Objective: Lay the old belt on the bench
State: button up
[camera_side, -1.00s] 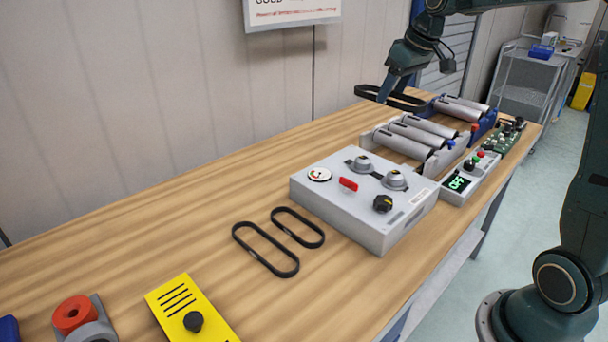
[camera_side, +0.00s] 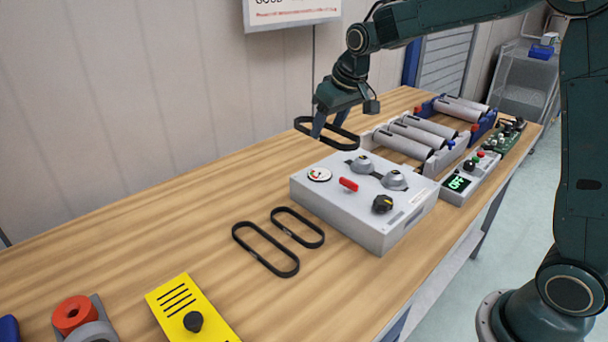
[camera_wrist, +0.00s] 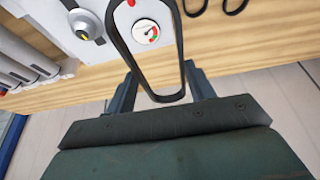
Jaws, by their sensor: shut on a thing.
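My gripper (camera_side: 330,122) is shut on a black belt (camera_side: 345,138) and holds it above the bench, behind the grey control box. In the wrist view the belt (camera_wrist: 176,50) is a long loop between the fingers of my gripper (camera_wrist: 163,92), running up the picture past the gauge. The wooden bench (camera_side: 130,235) runs across the side view. Two other black belts lie flat on it: a longer one (camera_side: 257,262) and a shorter one (camera_side: 311,241), in front of the held belt and left of the box.
The grey control box (camera_side: 340,217) with knobs and a red lever stands mid-bench. Roller units (camera_side: 408,140) stand behind it to the right. Bench left of the box is largely clear.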

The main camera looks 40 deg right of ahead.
jog(key=s+a+f, duration=0.1)
jog(key=a+f, duration=0.3)
jog(key=a, duration=0.5)
jog(key=s+a+f, duration=0.1)
jog(key=a+f, duration=0.3)
jog(key=a, duration=0.6)
jog(key=s+a+f, duration=0.1)
jog(key=a+f, duration=0.3)
jog(key=a, duration=0.6)
jog(key=shift+s+f, duration=0.25)
jog(key=shift+s, duration=0.1)
jog(key=shift+a+f, duration=0.1)
jog(key=shift+f, duration=0.1)
send_over(235, 280)
jog(key=s, duration=0.1)
jog(key=shift+s+f, duration=0.2)
jog(key=shift+f, duration=2.1)
jog(key=shift+f, duration=1.95)
jog(key=o, duration=1)
jog(key=shift+o, duration=0.2)
jog(key=shift+r, duration=0.35)
